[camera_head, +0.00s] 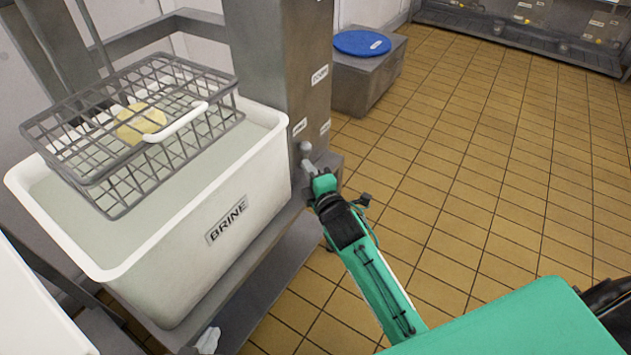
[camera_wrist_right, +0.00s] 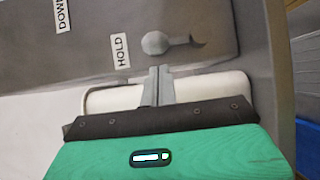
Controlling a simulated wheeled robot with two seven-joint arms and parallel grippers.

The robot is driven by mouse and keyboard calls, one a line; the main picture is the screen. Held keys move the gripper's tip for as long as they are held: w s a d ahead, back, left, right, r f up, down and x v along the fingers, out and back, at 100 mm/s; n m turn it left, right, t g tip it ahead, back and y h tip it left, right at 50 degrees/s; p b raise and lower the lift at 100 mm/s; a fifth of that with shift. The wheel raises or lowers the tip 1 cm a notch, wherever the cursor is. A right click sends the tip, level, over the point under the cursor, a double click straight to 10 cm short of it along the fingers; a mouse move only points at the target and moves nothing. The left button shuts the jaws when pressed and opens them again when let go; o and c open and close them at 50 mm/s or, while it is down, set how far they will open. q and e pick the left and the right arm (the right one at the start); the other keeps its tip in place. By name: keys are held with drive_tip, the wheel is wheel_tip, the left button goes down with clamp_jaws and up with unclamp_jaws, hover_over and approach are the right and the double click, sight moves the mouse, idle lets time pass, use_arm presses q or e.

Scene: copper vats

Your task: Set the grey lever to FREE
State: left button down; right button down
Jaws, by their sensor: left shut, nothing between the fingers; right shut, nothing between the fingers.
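The grey lever's ball knob (camera_head: 305,146) sticks out from the side of the grey post. My right gripper (camera_head: 309,166) is shut and empty. Its fingertips (camera_wrist_right: 160,68) are right beside the knob; contact cannot be told. My left gripper (camera_head: 208,340) shows only as a pale tip at the bottom edge, shut.
A white BRINE tub (camera_head: 235,185) stands left of the post, with a wire basket (camera_head: 205,140) holding a yellow lump (camera_head: 138,123) over the liquid. A grey block with a blue lid (camera_head: 361,43) stands behind. The tiled floor (camera_head: 490,140) to the right is clear.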

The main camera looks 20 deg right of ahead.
sight(305, 153)
use_arm(q)
drive_tip(key=shift+d+r+t, duration=0.1)
drive_tip(key=shift+d+t, duration=0.3)
use_arm(e)
drive_tip(key=shift+w+a, duration=0.1)
drive_tip(key=shift+w, duration=1.4)
